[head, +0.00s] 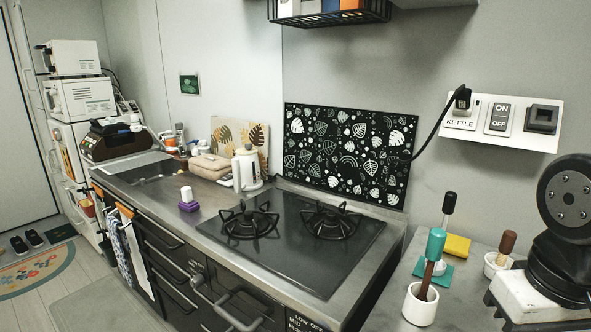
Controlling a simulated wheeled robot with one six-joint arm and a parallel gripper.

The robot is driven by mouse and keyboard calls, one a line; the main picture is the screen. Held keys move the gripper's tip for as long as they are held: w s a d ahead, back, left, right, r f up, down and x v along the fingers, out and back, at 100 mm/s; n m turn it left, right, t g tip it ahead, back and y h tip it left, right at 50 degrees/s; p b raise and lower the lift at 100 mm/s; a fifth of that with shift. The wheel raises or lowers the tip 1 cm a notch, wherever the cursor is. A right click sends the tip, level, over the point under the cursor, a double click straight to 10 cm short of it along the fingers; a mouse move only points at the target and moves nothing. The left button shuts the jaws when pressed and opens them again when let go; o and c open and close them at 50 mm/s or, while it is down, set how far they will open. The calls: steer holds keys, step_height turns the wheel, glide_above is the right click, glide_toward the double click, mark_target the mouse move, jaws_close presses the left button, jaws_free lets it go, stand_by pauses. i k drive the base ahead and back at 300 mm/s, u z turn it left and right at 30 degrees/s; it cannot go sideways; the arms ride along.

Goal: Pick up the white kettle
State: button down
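The white kettle (248,170) stands upright on the metal counter, behind and to the left of the black stove. Its handle is on the left side, facing the front. My gripper is not in view, and nothing is touching the kettle.
A black stove (292,243) with two burner grates lies in front of the kettle. Folded towels (209,166) sit to its left, patterned boards (239,136) behind. A purple-and-white item (188,205) stands nearer the front edge. A white cup (420,304) holds tools at right.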

mark_target(246, 169)
steer(key=u, duration=0.8)
steer(key=k, duration=1.05)
steer(key=u, duration=1.45)
steer(key=i, duration=2.2)
steer(key=z, duration=0.25)
steer(key=i, duration=1.75)
steer(key=z, duration=1.05)
steer(key=i, duration=0.95)
steer(key=z, duration=1.65)
steer(key=i, duration=0.75)
steer(key=z, duration=0.5)
